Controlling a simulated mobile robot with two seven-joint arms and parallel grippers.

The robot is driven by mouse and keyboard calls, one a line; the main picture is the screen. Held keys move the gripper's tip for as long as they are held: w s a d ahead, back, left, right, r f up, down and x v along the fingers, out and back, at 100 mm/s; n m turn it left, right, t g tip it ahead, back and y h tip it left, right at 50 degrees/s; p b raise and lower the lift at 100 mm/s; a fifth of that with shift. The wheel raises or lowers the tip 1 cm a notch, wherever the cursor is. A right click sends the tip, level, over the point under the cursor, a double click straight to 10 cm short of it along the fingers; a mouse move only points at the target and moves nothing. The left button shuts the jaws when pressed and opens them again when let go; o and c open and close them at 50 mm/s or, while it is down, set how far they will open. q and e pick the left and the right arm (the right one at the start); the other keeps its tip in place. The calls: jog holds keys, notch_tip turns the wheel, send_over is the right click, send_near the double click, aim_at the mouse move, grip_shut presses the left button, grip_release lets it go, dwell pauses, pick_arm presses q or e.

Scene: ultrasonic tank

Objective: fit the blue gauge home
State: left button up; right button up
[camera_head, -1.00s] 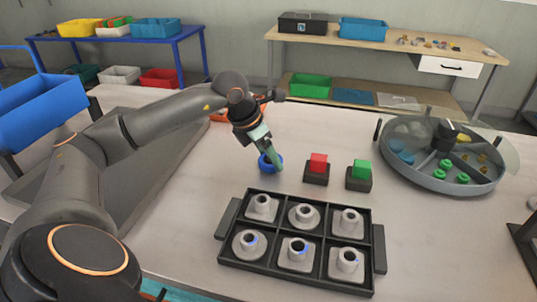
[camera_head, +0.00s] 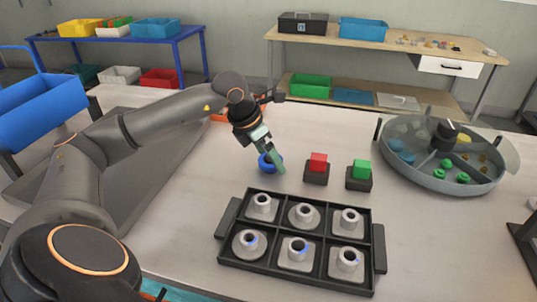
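The blue gauge (camera_head: 264,164) looks like a small blue ring on the white table, behind the black tray. My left gripper (camera_head: 277,167) reaches down from the upper left, its pale green fingers at the ring and partly covering it. Whether the fingers are open or shut on the ring I cannot tell. The black tray (camera_head: 296,270) has six compartments, each holding a grey fitting with an upright hollow post. Two front fittings, the left (camera_head: 250,243) and the middle (camera_head: 296,252), show a blue tint at the post. My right gripper is not in view.
A red button (camera_head: 318,161) and a green button (camera_head: 361,168) on dark blocks stand right of the gauge. A round clear-walled tank (camera_head: 445,185) with coloured pieces is at the right.

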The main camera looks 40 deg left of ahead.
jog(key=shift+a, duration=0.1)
pick_arm(q)
jog(key=shift+s+a+r, duration=0.1)
jog(key=shift+s+r, duration=0.1)
jog(key=shift+r, duration=0.5)
jog(key=v, duration=1.1)
jog(key=shift+p, duration=0.4)
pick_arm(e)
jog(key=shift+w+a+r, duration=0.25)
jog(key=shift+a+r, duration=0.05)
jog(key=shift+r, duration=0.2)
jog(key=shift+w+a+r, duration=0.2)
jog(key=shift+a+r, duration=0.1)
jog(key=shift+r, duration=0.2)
pick_arm(q)
jog(key=shift+s, duration=0.1)
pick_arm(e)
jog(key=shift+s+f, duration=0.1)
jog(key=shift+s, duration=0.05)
